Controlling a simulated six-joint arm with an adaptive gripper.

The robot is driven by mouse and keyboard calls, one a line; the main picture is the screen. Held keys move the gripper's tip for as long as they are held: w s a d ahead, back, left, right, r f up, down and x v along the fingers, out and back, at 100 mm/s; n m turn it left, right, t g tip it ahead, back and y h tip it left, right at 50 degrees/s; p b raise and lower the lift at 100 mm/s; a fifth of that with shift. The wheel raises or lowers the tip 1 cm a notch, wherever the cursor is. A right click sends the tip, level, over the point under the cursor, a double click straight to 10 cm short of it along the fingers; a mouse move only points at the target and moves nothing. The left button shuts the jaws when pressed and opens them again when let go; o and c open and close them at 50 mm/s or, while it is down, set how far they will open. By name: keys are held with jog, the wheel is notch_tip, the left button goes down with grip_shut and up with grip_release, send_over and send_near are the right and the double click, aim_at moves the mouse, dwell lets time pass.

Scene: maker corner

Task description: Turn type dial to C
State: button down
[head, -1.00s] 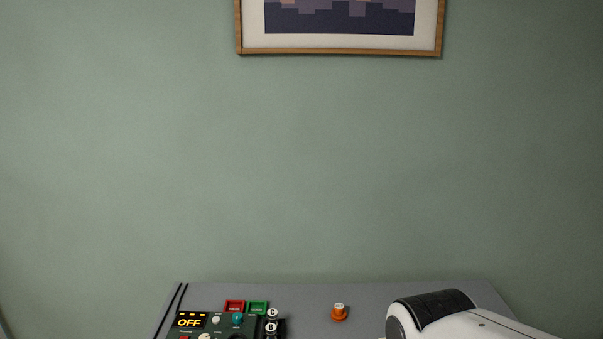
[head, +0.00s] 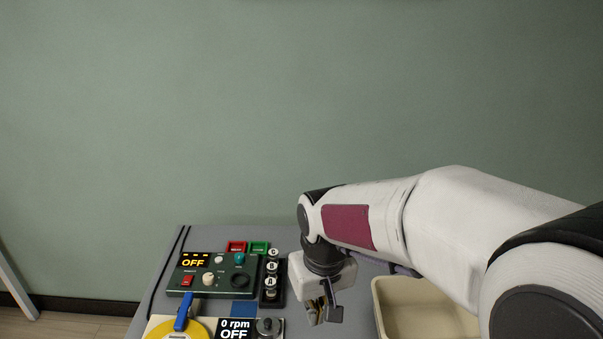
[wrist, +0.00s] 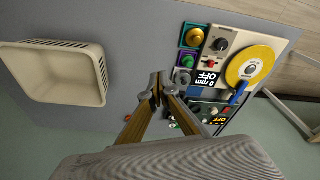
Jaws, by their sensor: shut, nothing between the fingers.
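The type dial cannot be singled out, as the small labels are unreadable. A dark green control box (head: 224,291) with an "OFF" display (head: 193,261) sits on the left of the grey table. It carries a cream knob (head: 208,278), a small grey knob (head: 219,259), a teal knob (head: 239,258) and a black round part (head: 240,280). In the wrist view the box (wrist: 207,109) is partly hidden behind a finger. My gripper (head: 321,312) is shut and empty, pointing down to the right of the box, apart from it. Its fingertips (wrist: 159,80) meet in the wrist view.
A black rack (head: 270,294) of white-topped, lettered pegs stands between box and gripper. A "0 rpm OFF" unit (head: 222,337) with a yellow disc (head: 190,333) and blue clip (head: 184,312) lies in front. A beige bin (head: 377,292) stands right; red (head: 236,246) and green trays (head: 259,247) lie behind.

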aim_at(209, 279)
jog(key=w+a+f, duration=0.5)
jog(key=w+a, duration=0.2)
jog(key=a, duration=0.1)
jog(key=w+a+f+n+t+y, duration=0.1)
jog(key=w+a+f, duration=0.5)
jog(key=w+a, duration=0.1)
jog(key=w+a+f+n, duration=0.1)
jog(key=w+a+f, duration=0.4)
jog(key=w+a, duration=0.3)
jog(key=shift+a+f+t, duration=0.3)
jog(key=shift+a+t, duration=0.1)
jog(key=shift+a, duration=0.5)
jog(key=shift+t+y, duration=0.6)
jog(key=shift+t, duration=0.1)
jog(key=w+a+r, duration=0.1)
jog(key=w+r, duration=0.1)
jog(key=w+a+r, duration=0.1)
jog(key=r, duration=0.1)
jog(key=shift+w+a, duration=0.15)
jog(key=shift+w, duration=0.25)
jog(key=shift+f, duration=0.15)
jog(key=shift+f, duration=3.4)
jog(key=shift+w+a, duration=0.1)
jog(key=shift+a, duration=0.1)
jog(key=shift+s+a, duration=0.45)
jog(key=shift+a, duration=0.05)
jog(key=shift+s+a, duration=0.1)
jog(key=shift+a, duration=0.4)
